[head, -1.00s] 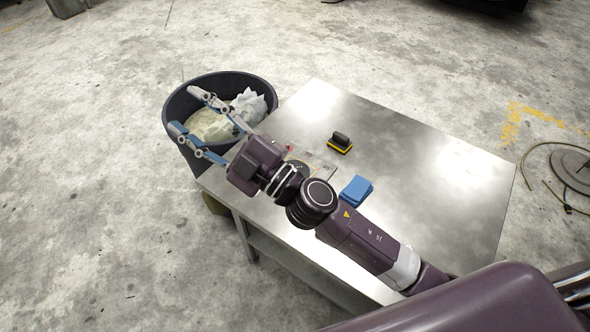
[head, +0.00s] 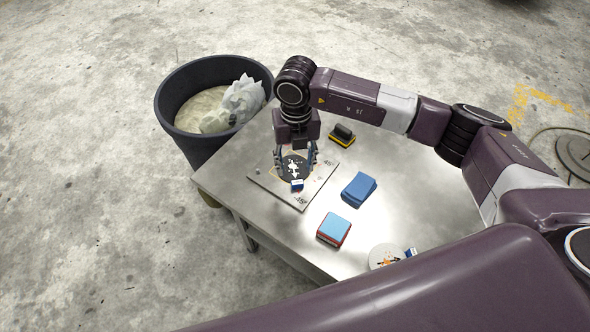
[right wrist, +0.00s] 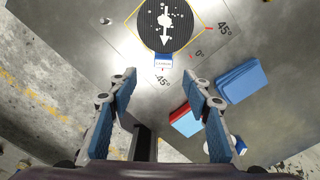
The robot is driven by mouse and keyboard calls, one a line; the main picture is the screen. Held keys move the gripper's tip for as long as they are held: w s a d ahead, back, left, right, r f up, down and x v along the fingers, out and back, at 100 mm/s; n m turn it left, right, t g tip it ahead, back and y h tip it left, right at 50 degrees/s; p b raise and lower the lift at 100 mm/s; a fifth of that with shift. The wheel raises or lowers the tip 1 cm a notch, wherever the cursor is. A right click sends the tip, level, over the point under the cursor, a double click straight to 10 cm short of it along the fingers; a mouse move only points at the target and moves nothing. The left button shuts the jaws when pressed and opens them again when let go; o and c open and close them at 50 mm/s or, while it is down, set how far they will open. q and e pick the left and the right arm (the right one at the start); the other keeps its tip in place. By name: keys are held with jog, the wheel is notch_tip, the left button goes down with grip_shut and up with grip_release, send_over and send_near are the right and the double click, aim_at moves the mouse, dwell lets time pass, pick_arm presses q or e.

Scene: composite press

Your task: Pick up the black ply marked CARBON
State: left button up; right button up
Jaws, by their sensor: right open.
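The black round ply (head: 293,165) has a white arrow on it and a small blue-and-white tab (head: 297,185). It lies on the square plate marked 45° (head: 303,202) on the table. In the right wrist view the ply (right wrist: 180,36) is at the top, with its tab (right wrist: 164,61) towards my fingers. My right gripper (head: 295,158) points down over the ply, its fingers spread and empty. In the right wrist view the right gripper (right wrist: 160,84) shows its two blue-padded fingers wide apart, with the ply beyond their tips. My left gripper is not in view.
A dark bin (head: 166,122) with crumpled pale material stands left of the metal table (head: 250,212). A black-and-yellow block (head: 342,136), blue pads (head: 358,190), a red-and-blue block (head: 334,230) and a pale disc with an orange mark (head: 386,256) lie on the table.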

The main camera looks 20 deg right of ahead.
aim_at(297, 181)
jog(key=f, duration=0.2)
jog(key=f+p, duration=0.1)
jog(key=f, duration=0.3)
jog(key=shift+w+d+f+p, duration=0.1)
jog(key=shift+d+f+p, duration=0.15)
jog(key=shift+d+p, duration=0.1)
jog(key=shift+f, duration=0.5)
grip_shut()
